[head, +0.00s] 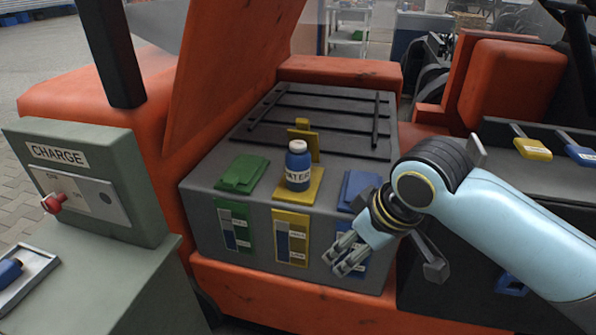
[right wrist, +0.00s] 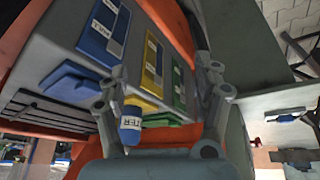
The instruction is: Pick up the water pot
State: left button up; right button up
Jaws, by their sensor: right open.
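The water pot (head: 298,165) is a small blue bottle with a white label reading WATER. It stands upright on a yellow pad (head: 312,194) on top of a grey battery block (head: 212,172). It also shows in the right wrist view (right wrist: 131,122), near the left finger in that picture. My right gripper (head: 345,254) is open and empty, in front of the block's front face, lower than the pot and to its right. In the right wrist view its two fingers (right wrist: 160,82) are spread wide. My left gripper is not in view.
A green pad (head: 243,174) and a blue pad (head: 360,190) flank the yellow one. A yellow upright tab (head: 305,143) stands just behind the pot. An orange raised cover (head: 222,75) rises at the left. A grey CHARGE box (head: 85,185) stands at far left.

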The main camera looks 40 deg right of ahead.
aim_at(301, 145)
jog(key=shift+t+y, duration=0.4)
jog(key=shift+t, duration=0.3)
jog(key=w+d+r, duration=0.1)
jog(key=w+d, duration=0.1)
jog(key=w, duration=0.4)
jog(key=w+d+r, duration=0.2)
jog(key=w, duration=0.4)
jog(key=w+d+r, duration=0.1)
jog(key=w+d, duration=0.1)
jog(key=w, duration=0.5)
jog(key=shift+r, duration=0.25)
jog(key=w, duration=0.5)
jog(key=shift+a+b, duration=0.3)
jog(key=shift+a, duration=0.1)
jog(key=shift+w+f, duration=0.1)
jog(key=shift+f, duration=0.45)
jog(key=shift+d, duration=0.1)
jog(key=c, duration=1.2)
jog(key=shift+o, duration=0.2)
jog(key=shift+r, duration=0.15)
